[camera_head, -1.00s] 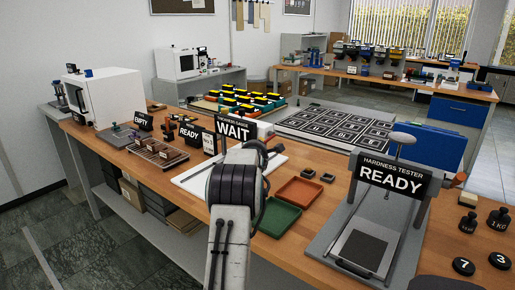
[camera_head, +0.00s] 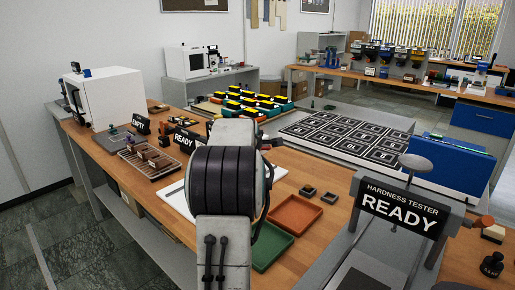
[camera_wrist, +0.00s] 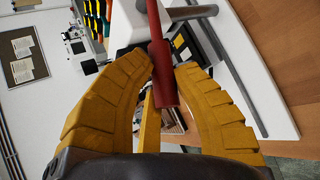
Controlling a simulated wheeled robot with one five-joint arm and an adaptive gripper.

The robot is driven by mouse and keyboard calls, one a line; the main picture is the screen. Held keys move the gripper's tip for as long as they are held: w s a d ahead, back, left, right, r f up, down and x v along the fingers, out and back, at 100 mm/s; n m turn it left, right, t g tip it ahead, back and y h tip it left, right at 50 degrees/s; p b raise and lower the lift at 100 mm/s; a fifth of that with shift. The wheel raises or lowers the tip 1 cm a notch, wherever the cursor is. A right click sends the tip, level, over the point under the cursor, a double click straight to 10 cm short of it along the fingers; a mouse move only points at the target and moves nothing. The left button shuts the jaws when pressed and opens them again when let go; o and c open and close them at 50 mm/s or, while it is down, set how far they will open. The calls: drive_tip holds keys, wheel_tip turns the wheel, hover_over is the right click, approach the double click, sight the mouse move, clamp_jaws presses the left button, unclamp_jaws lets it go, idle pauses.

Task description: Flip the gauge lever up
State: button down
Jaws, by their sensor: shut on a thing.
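In the wrist view my gripper (camera_wrist: 163,70) has two yellow ridged fingers closed in on a red cylindrical handle (camera_wrist: 164,85). The handle, which looks like the gauge lever, lies between the fingertips and runs up out of the picture. Its far end and pivot are hidden or cut off.
A hardness tester with a READY sign (camera_head: 402,208) stands at the right. Orange (camera_head: 296,212) and green (camera_head: 272,246) trays lie right of my arm. A wire rack (camera_head: 152,162) and a white oven (camera_head: 105,95) are left.

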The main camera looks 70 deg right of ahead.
drive_tip(key=shift+d, duration=0.1)
idle(0.3)
drive_tip(key=c, duration=1.5)
unclamp_jaws()
drive_tip(key=o, duration=0.3)
drive_tip(key=shift+w+d, duration=0.1)
drive_tip(key=o, duration=0.4)
drive_tip(key=shift+c, duration=0.2)
drive_tip(key=shift+r, duration=0.1)
drive_tip(key=v, duration=1.2)
